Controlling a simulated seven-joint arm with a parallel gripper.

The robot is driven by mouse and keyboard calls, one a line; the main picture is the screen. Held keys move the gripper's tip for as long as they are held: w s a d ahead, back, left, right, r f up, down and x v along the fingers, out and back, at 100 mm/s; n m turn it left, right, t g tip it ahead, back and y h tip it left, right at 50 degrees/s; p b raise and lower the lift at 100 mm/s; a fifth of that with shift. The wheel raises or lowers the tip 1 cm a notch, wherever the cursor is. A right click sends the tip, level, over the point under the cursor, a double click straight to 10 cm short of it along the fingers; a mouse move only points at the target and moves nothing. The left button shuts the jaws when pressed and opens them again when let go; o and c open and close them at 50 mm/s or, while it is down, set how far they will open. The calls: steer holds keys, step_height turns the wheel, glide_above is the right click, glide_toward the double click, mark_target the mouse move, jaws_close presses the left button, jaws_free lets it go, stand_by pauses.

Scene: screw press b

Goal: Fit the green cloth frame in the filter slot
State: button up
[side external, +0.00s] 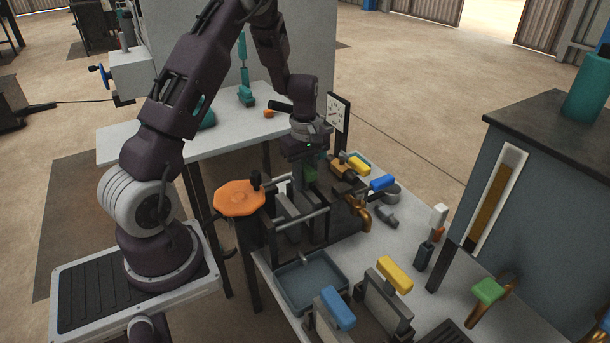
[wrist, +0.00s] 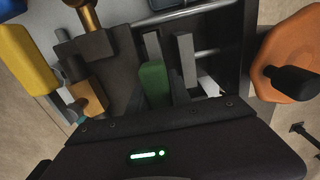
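The green cloth frame shows mainly as its green handle (side external: 310,175), directly under my gripper (side external: 303,180) at the press. In the wrist view the green handle (wrist: 153,83) stands in the middle, against the edge of my gripper's body. My gripper appears shut on this handle, though its fingertips are mostly hidden. The screw press (side external: 318,222) lies below, with grey upright plates (wrist: 187,60) beside the green handle and side rails. The filter slot itself and the frame's lower edge are hidden, so I cannot tell how deep the frame sits.
The orange handwheel (side external: 240,197) is left of the press. A brass tap (side external: 361,213) and a yellow handle (side external: 358,166) are on its right. A grey tray (side external: 310,283), a blue-handled frame (side external: 338,308) and a yellow-handled frame (side external: 395,275) stand in front. A gauge (side external: 337,113) rises behind.

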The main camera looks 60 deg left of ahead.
mark_target(306, 165)
steer(key=o, duration=0.5)
step_height(306, 165, up, 7)
steer(key=shift+r, duration=0.1)
steer(key=shift+d+r, duration=0.15)
steer(key=shift+r, duration=0.05)
steer(key=s+d+r+m+t, duration=0.1)
steer(key=s+d+r+m, duration=0.25)
steer(key=d+r, duration=0.2)
steer(key=s+d+r+m+t, duration=0.1)
steer(key=s+d+r+m, duration=0.1)
steer(key=d+r+m, duration=0.4)
steer(key=s+d+r+m+t, duration=0.1)
steer(key=s+d+m, duration=0.1)
steer(key=s, duration=0.3)
steer(key=s+d+r+m+t, duration=0.1)
steer(key=s+d+r+m, duration=0.1)
steer(key=s, duration=0.3)
steer(key=s+d+r+m+t, duration=0.1)
steer(key=s+d+r+m, duration=0.1)
steer(key=s+d+m, duration=0.2)
steer(key=shift+s+r+m+t, duration=0.1)
steer(key=shift+s+m+t, duration=0.2)
steer(key=shift+s, duration=0.4)
